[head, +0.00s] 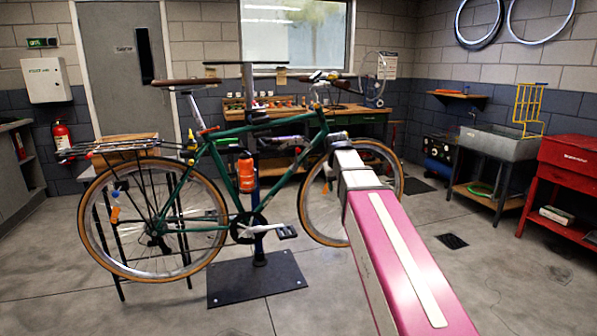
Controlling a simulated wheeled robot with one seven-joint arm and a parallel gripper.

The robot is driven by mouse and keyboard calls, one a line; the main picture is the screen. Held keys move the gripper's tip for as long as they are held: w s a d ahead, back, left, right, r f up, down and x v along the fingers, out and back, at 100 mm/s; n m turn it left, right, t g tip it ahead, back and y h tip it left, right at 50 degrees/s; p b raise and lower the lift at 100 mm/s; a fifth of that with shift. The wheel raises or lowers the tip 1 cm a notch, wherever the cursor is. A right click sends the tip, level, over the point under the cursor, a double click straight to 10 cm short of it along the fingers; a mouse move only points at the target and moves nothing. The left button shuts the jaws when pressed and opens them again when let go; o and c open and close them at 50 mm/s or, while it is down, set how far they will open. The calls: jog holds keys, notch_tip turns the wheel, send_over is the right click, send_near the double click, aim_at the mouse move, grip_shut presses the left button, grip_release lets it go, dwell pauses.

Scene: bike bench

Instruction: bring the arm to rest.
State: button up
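My arm (400,255), pink with a pale strip, reaches from the bottom right toward the bike's front wheel. Its far end shows as pale, narrow links (350,165) in front of that wheel. I cannot make out the gripper's fingers at that end, nor whether they hold anything. The arm looks stretched out, and it hides part of the front wheel and the floor. I cannot tell whether its end touches the bike or only overlaps it in the picture.
A green bicycle (180,228) stands at a post (257,190) on a dark base plate (285,273). Behind are a workbench (375,116), a grey sink (497,143) and a red cabinet (570,160). A red extinguisher (62,137) hangs at left.

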jog(key=s+d+f+g, duration=0.1)
jog(key=s+f, duration=0.6)
jog(key=f, duration=0.3)
jog(key=s+d+f+m+g+y, duration=0.1)
jog(key=s+f, duration=0.6)
jog(key=f, duration=0.4)
jog(key=s+d+f+m+g, duration=0.1)
jog(key=s+d+f, duration=0.1)
jog(key=s+f, duration=0.5)
notch_tip(320, 180, down, 4)
jog(key=shift+s+f+g, duration=0.1)
jog(key=shift+s+g, duration=0.2)
jog(key=shift+g, duration=0.1)
